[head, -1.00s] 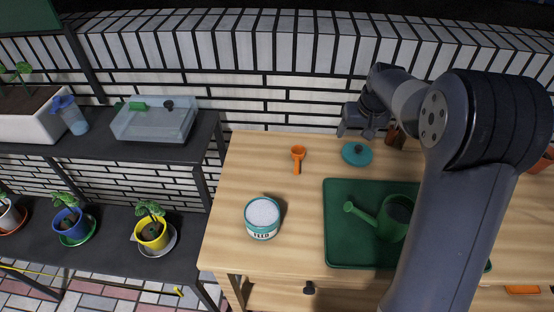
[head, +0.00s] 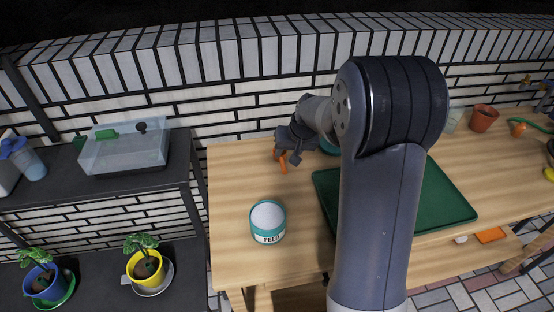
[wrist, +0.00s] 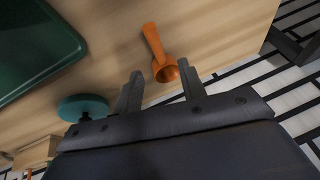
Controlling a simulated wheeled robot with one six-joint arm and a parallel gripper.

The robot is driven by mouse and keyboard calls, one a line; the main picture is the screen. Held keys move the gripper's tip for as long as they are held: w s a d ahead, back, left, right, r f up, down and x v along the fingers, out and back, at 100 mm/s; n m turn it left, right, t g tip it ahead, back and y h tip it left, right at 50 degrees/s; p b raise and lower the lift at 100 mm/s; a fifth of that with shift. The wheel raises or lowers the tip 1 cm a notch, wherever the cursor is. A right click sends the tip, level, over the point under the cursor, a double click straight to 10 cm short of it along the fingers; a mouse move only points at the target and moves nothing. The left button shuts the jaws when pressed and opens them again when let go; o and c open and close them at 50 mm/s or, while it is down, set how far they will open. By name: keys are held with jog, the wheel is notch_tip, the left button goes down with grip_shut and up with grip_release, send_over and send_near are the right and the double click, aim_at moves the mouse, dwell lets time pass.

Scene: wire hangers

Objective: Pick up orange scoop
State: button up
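The orange scoop (wrist: 155,47) lies on the wooden table, its round bowl near my gripper and its handle pointing away in the wrist view. In the head view, part of the scoop (head: 283,168) shows just below my gripper (head: 286,158), which hides the rest. In the wrist view my gripper (wrist: 158,84) is open, with one finger on each side of the line to the scoop's bowl. Nothing is held. I cannot tell how high the fingers are above the table.
A teal lid (wrist: 83,107) lies near the left finger. A green tray (head: 450,200) is right of the scoop, partly behind my arm. A feed tin (head: 268,222) stands nearer the front. The table (head: 232,165) left of the scoop is clear.

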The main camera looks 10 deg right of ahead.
aim_at(282, 160)
jog(key=shift+x, duration=3)
jog(key=shift+w, duration=0.1)
grip_shut()
